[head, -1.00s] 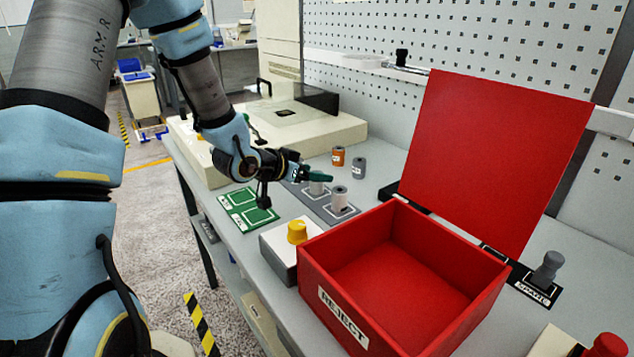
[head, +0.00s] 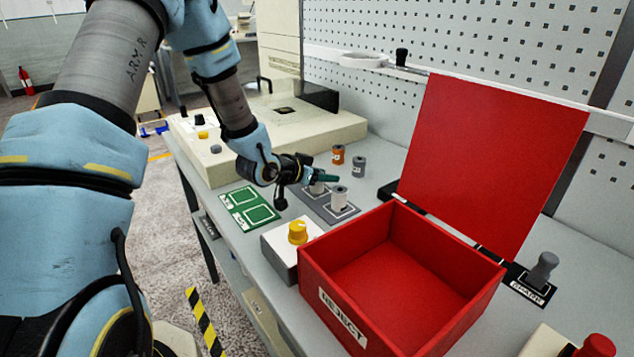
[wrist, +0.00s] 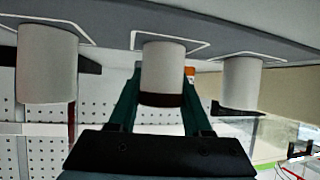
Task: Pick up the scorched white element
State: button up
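In the wrist view, which looks upside down, three white cylinders stand in a row on a grey plate (wrist: 225,42). The middle one, the scorched white element (wrist: 163,65), has a dark brown band at its free end. My gripper (wrist: 163,80) has its green fingers apart, one on each side of this cylinder, with narrow gaps beside the band. A plain white element stands at each side (wrist: 48,65) (wrist: 241,82). In the head view my gripper (head: 322,179) partly hides one white element (head: 316,188); another (head: 339,198) stands nearer and clear.
An open red reject box (head: 320,262) stands close to the right. A white block with a yellow knob (head: 298,233) sits in front of the plate. Orange (head: 338,154) and grey (head: 359,166) spools stand behind. A green board (head: 249,207) lies left of the plate.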

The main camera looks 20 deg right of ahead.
grip_shut()
dwell(0.3)
